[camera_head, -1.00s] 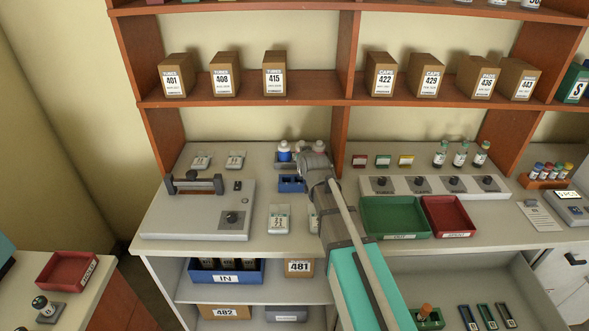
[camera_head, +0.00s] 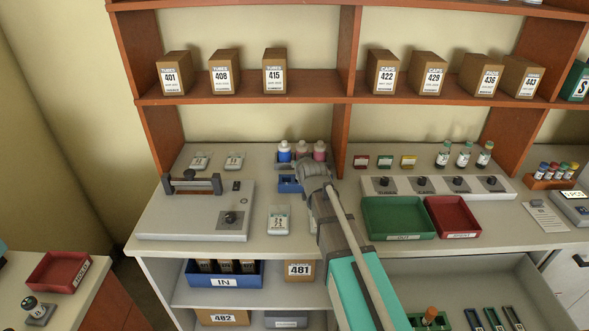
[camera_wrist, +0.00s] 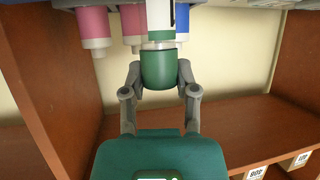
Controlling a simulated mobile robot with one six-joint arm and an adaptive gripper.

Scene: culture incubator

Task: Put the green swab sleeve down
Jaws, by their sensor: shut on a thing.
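The green swab sleeve (camera_wrist: 158,68) is between the two fingers of my gripper (camera_wrist: 160,80) in the wrist view, which appears upside down. It has a rounded green end, and a white-labelled part shows beyond it at the picture's top edge. My gripper is shut on it. In the head view my wrist (camera_head: 314,172) is over the middle of the bench, beside the blue holder (camera_head: 290,184). My fingertips and the sleeve are hidden there by my own arm. I cannot tell whether the sleeve touches anything below.
A blue bottle (camera_head: 284,151) and two pink bottles (camera_head: 320,151) stand just behind my wrist. A grey device (camera_head: 195,210) is at left. A green tray (camera_head: 397,217) and red tray (camera_head: 450,217) are at right. An upright divider (camera_head: 341,135) rises behind.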

